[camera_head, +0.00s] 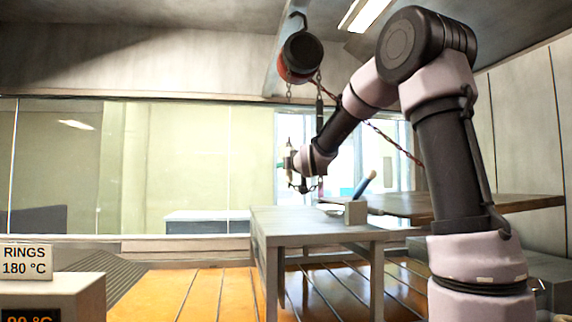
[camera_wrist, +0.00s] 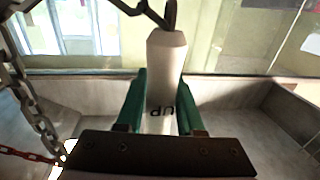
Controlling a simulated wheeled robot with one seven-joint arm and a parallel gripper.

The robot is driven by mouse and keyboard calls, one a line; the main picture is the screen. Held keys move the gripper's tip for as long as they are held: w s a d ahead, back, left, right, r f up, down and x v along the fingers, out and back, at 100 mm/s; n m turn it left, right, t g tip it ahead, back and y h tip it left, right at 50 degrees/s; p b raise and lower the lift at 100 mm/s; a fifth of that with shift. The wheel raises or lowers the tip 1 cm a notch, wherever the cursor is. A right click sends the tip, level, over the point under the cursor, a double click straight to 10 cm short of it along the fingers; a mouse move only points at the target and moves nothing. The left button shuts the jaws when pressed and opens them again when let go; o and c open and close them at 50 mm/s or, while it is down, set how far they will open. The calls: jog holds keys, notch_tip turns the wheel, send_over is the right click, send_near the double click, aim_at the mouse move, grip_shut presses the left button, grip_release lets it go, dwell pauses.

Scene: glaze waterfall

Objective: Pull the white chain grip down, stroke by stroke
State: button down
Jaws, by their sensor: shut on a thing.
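The white chain grip (camera_wrist: 166,62) stands between the two green fingers of my gripper (camera_wrist: 160,100) in the wrist view. My gripper is shut on it, and dark lettering on the grip shows between the fingers. A dark chain link (camera_wrist: 168,16) meets the grip's top end.
A grey table (camera_head: 310,222) stands below and right of my gripper, with a block and a blue-handled tool (camera_head: 364,186) on it. A loose chain (camera_wrist: 38,110) hangs at the left of the wrist view. A "RINGS 180 °C" sign (camera_head: 25,261) stands at lower left.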

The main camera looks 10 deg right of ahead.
jog(key=c, duration=0.5)
grip_release()
jog(key=shift+f, duration=0.25)
jog(key=shift+r, duration=0.15)
jog(key=s, duration=0.3)
jog(key=s+d, duration=0.1)
jog(key=s, duration=0.6)
jog(key=shift+s+d, duration=0.3)
jog(key=shift+d, duration=0.05)
jog(key=s+d+f+m+g, duration=0.1)
jog(key=s+f, duration=0.4)
jog(key=s, duration=0.5)
jog(key=s+d+f+m+g, duration=0.2)
jog(key=s+f+g, duration=0.3)
jog(key=s, duration=0.5)
jog(key=s+d+f+m+g, duration=0.2)
jog(key=s+f, duration=0.4)
jog(key=s, duration=0.4)
jog(key=shift+s+f+m+g+h, duration=0.15)
jog(key=shift+m+g+h, duration=0.25)
jog(key=shift+g, duration=1)
